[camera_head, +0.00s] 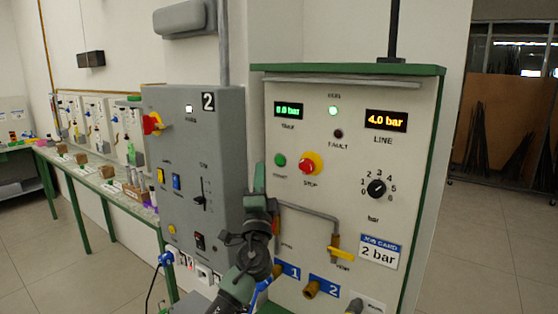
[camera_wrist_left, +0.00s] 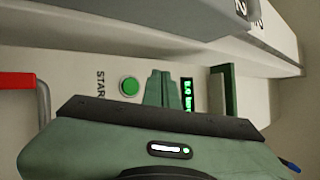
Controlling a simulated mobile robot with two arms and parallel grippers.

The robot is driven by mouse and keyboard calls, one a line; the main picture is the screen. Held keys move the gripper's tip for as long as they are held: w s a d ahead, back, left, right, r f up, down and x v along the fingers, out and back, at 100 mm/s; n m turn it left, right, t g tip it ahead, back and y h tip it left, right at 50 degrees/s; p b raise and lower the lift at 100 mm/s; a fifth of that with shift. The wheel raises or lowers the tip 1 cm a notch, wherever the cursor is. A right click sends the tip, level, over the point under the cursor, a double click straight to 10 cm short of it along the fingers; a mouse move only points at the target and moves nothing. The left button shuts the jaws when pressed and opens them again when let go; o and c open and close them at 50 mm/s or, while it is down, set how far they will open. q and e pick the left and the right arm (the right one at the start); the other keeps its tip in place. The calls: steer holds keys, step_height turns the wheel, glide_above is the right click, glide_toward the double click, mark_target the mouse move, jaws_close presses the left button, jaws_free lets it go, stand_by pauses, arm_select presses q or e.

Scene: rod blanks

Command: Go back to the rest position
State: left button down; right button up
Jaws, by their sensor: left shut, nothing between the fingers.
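My left gripper (camera_head: 260,180) is raised in front of the left edge of the cream control panel (camera_head: 345,200). Its green fingers are shut together with nothing between them. In the left wrist view the closed fingers (camera_wrist_left: 163,90) point toward the panel, between the green start button (camera_wrist_left: 129,87) and a green-lit display (camera_wrist_left: 188,95). In the head view the start button (camera_head: 280,160) is just right of the fingertips. I cannot tell the exact gap to the panel. My right gripper is not in view.
The panel carries a red stop knob (camera_head: 308,164), a dial (camera_head: 377,188), a yellow-handled valve (camera_head: 341,254) and a "2 bar" card (camera_head: 378,252). A grey cabinet (camera_head: 200,150) marked 2 stands left. A long bench (camera_head: 100,187) runs behind. Open floor (camera_head: 490,240) lies right.

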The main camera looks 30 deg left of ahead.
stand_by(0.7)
arm_select(q)
steer(key=s+d+f+n+g+h, duration=0.25)
steer(key=s+f, duration=0.35)
steer(key=f, duration=0.4)
steer(key=s+d+f+n+g+h, duration=0.1)
steer(key=s+d+f+n+g, duration=0.25)
steer(key=f, duration=0.75)
steer(key=s+d+f+n+g+h, duration=0.15)
steer(key=s+f+g, duration=0.25)
steer(key=s+f, duration=0.45)
steer(key=s+d+f+g+h, duration=0.25)
steer(key=s+d+f, duration=0.2)
steer(key=s, duration=0.25)
steer(key=s+d+f+n+g+h, duration=0.1)
steer(key=s+d+f+g+h, duration=0.15)
steer(key=s+d+f, duration=0.4)
steer(key=s+d+f+g+h, duration=0.2)
steer(key=s+d+g, duration=0.1)
steer(key=s, duration=0.6)
step_height(320, 180, down, 26)
steer(key=s+g, duration=0.1)
steer(key=s, duration=0.1)
steer(key=s+a+f+g, duration=0.1)
steer(key=s+a+f, duration=0.1)
steer(key=s+f, duration=1.4)
steer(key=shift+s+a+f+b, duration=0.25)
steer(key=shift+a+f+b, duration=0.1)
steer(key=shift+f, duration=0.2)
